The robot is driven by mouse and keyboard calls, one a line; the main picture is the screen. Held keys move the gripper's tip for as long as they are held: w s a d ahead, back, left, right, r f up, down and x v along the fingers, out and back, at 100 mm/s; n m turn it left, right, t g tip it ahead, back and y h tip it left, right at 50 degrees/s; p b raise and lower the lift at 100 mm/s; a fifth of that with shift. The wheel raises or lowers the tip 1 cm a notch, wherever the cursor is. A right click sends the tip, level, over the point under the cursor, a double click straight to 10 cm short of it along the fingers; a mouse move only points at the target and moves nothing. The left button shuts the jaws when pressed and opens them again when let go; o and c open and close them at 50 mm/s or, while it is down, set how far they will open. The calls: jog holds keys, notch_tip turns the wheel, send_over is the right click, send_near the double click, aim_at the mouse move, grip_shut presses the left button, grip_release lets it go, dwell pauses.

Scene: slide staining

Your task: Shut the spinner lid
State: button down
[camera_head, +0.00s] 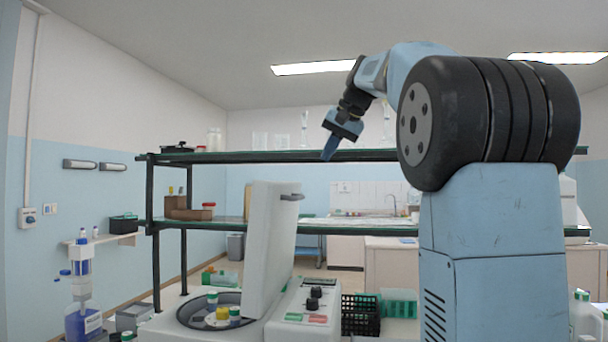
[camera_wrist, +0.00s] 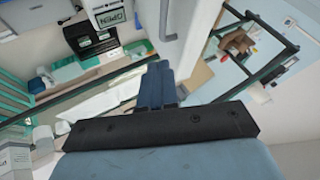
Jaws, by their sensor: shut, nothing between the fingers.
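The spinner (camera_head: 185,325) stands on the bench at the lower left of the head view. Its white lid (camera_head: 270,240) is raised nearly upright, with a dark handle (camera_head: 292,197) at its top edge. Inside the open bowl, a rotor with yellow-, green- and white-capped tubes (camera_head: 220,318) shows. My gripper (camera_head: 330,150) is shut and empty, above and to the right of the lid, in front of the upper shelf. In the wrist view my gripper's fingers (camera_wrist: 155,85) are together, and the lid's pale edge (camera_wrist: 165,30) shows just beyond them.
A dark-framed rack with an upper shelf (camera_head: 270,156) and a green lower shelf (camera_head: 350,230) stands behind the spinner. A control panel (camera_head: 305,305) with black knobs is right of the lid. A black basket (camera_head: 360,316) and a green rack (camera_head: 398,303) stand farther right.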

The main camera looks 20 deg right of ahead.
jog(key=shift+w+a+f, duration=0.95)
jog(key=shift+w+f, duration=0.25)
jog(key=shift+w, duration=0.1)
jog(key=shift+w+a+f, duration=1)
jog(key=shift+w+f, duration=0.25)
jog(key=shift+w+a+f, duration=0.95)
jog(key=shift+w+f, duration=0.25)
jog(key=shift+w, duration=0.1)
